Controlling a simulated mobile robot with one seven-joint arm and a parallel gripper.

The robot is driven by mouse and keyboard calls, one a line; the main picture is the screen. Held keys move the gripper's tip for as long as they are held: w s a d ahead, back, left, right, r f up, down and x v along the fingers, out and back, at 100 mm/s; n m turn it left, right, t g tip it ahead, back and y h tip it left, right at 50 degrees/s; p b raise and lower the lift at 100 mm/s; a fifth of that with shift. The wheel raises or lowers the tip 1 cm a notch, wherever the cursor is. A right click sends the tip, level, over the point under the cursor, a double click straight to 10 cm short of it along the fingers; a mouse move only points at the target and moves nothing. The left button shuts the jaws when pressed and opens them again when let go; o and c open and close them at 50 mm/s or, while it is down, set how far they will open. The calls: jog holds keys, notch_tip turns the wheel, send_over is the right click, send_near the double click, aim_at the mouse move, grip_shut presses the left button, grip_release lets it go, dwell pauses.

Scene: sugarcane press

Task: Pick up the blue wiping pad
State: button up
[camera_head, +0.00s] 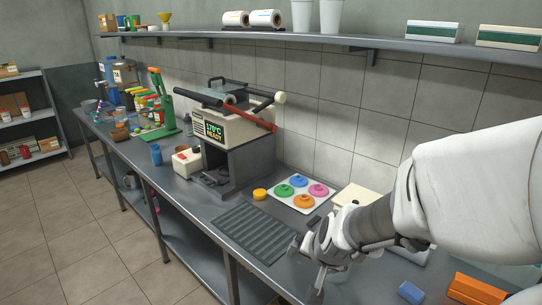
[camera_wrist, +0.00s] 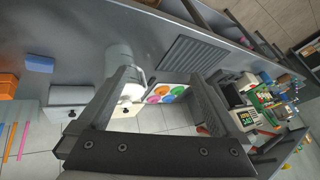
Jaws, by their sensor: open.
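The blue wiping pad (camera_head: 411,292) is a small blue block lying on the metal counter at the bottom right of the head view, beside an orange block (camera_head: 476,289). In the wrist view the pad (camera_wrist: 40,64) lies on the counter at the far left, outside the span of the fingers. My gripper (camera_head: 306,264) is open and empty in the head view. It is left of the pad, near the right end of the ribbed dark mat. In the wrist view my gripper (camera_wrist: 162,78) shows two spread dark fingers with nothing between them.
The ribbed mat (camera_head: 257,232) lies on the counter left of my gripper. A white tray with coloured round lids (camera_head: 303,192) lies behind it. A press with a lit display (camera_head: 240,129) stands further left. A shelf (camera_head: 345,40) runs along the wall above.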

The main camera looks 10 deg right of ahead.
jog(key=w+d+f+m+h, duration=0.2)
jog(key=d+f+m, duration=0.15)
jog(key=f, duration=0.25)
jog(key=m+g+h+p, duration=0.1)
jog(key=m+h+p, duration=0.15)
jog(key=h, duration=0.65)
send_near(412, 291)
jog(key=v, duration=0.4)
jog(key=shift+b, duration=0.4)
jog(key=w+d+b, duration=0.1)
jog(key=b, duration=0.5)
jog(key=shift+f, duration=0.1)
jog(key=f+b, duration=0.1)
jog(key=b, duration=0.5)
jog(key=shift+d, duration=0.35)
jog(key=b+x, duration=0.1)
jog(key=x, duration=0.6)
jog(key=shift+d+r+b, duration=0.1)
jog(key=shift+d+b, duration=0.05)
jog(key=shift+b, duration=0.25)
jog(key=b+x, duration=0.1)
jog(key=x, duration=0.4)
jog(key=c, duration=1.1)
